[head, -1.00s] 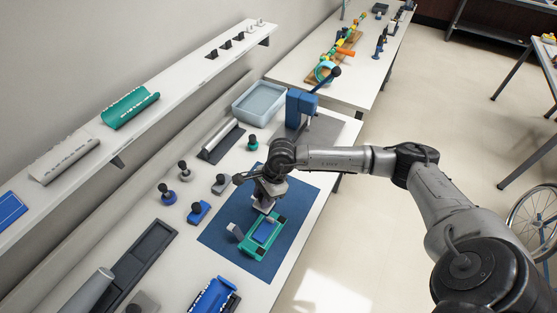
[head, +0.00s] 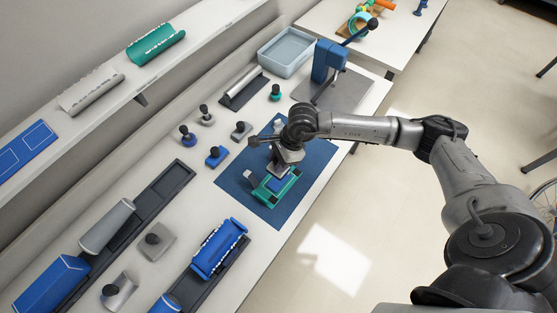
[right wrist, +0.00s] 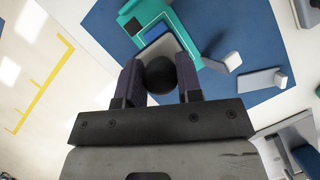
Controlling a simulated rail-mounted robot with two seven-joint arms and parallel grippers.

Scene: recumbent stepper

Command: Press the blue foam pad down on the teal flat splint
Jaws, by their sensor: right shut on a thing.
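The teal flat splint (head: 266,193) lies on the dark blue mat, and part of it shows in the right wrist view (right wrist: 186,19). The blue foam pad (head: 278,185) lies on it, partly covered; a corner shows in the right wrist view (right wrist: 157,31). My right gripper (right wrist: 160,76) is shut on a round black knob (right wrist: 159,72) on a light grey block (right wrist: 178,46). In the head view my right gripper (head: 284,160) is above the splint's far part. Whether the block touches the pad is hard to tell. My left gripper is not in view.
The blue mat (head: 305,165) has bare room around the splint. Several knobbed blocks, such as the blue one (head: 216,156), stand left. A blue press (head: 328,62) and a tub (head: 286,50) are behind.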

